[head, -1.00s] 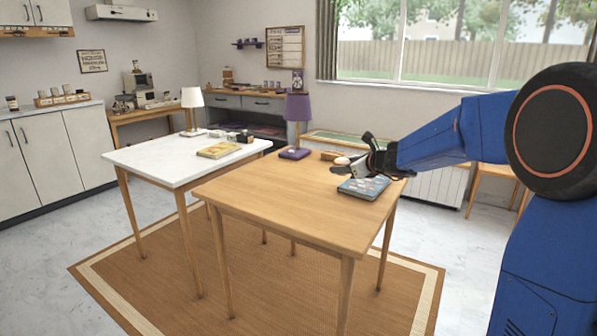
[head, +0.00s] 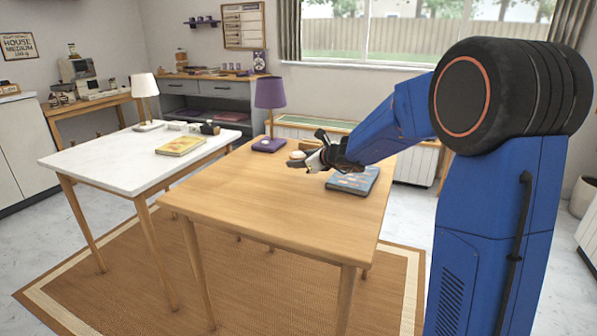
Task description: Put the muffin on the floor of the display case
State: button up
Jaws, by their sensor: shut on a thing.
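My gripper (head: 306,160) is over the far side of the wooden table, shut on a small pale, rounded thing (head: 298,154) that I take to be the muffin. The muffin is small here and partly hidden by the fingers. I cannot tell how far above the table it is. I cannot make out the display case for certain in this view.
A blue patterned book (head: 353,181) lies just right of my gripper. The wooden table's front half (head: 270,220) is clear. A white table (head: 95,158) stands left, holding a yellow book (head: 181,146).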

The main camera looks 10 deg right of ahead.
aim_at(300, 179)
jog(key=shift+f, duration=2.2)
jog(key=shift+f, duration=0.1)
jog(key=o, duration=1.2)
jog(key=shift+c, duration=0.2)
